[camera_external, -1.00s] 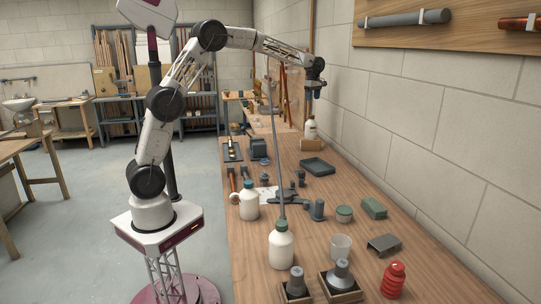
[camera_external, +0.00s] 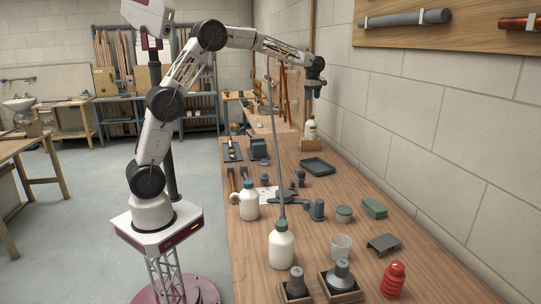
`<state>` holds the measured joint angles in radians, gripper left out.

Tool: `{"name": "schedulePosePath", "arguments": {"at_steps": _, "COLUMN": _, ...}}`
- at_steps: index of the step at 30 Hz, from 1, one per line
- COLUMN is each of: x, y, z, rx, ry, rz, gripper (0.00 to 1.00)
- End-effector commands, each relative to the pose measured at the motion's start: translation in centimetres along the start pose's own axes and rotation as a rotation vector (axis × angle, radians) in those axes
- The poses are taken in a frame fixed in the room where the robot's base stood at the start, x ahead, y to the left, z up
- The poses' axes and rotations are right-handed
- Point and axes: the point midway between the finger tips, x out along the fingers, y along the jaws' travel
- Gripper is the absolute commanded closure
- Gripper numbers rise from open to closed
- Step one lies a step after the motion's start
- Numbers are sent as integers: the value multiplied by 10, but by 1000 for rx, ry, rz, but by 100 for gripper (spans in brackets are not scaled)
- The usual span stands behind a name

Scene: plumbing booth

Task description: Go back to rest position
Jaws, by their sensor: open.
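My gripper (camera_external: 310,104) points down at the far right part of the workbench (camera_external: 300,232), near the block wall. It is open. A white bottle (camera_external: 310,129) stands directly below it, in or behind a small wooden holder (camera_external: 310,145). At this size I cannot tell whether the fingertips touch the bottle top or are just above it. My arm reaches up from its base at the left and over the bench.
Two white bottles (camera_external: 281,247) (camera_external: 249,203), a clear cup (camera_external: 341,247), a red ribbed part (camera_external: 393,280) and a dark tray (camera_external: 317,167) stand on the bench. The wall bounds the right side.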

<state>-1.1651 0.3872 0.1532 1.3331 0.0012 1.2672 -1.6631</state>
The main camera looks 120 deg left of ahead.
Motion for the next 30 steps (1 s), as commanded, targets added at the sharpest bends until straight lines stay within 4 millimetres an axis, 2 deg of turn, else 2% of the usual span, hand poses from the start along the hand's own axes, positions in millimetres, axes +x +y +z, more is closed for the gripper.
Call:
{"name": "schedulePosePath", "arguments": {"at_steps": 4, "x": -2, "y": -4, "z": 7, "rx": 18, "ry": -1, "rz": 1, "gripper": 37}}
{"name": "schedulePosePath", "arguments": {"at_steps": 8, "x": -8, "y": -14, "z": 26, "rx": 69, "ry": -4, "rz": 6, "gripper": 37}}
{"name": "schedulePosePath", "arguments": {"at_steps": 14, "x": -26, "y": -50, "z": 83, "rx": 231, "ry": -12, "rz": 19, "gripper": 37}}
{"name": "schedulePosePath", "arguments": {"at_steps": 21, "x": -49, "y": -119, "z": 164, "rx": 495, "ry": -23, "rz": 39, "gripper": 37}}
{"name": "schedulePosePath", "arguments": {"at_steps": 26, "x": -62, "y": -171, "z": 211, "rx": 672, "ry": -29, "rz": 55, "gripper": 37}}
{"name": "schedulePosePath", "arguments": {"at_steps": 30, "x": -71, "y": -221, "z": 246, "rx": 824, "ry": -31, "rz": 68, "gripper": 37}}
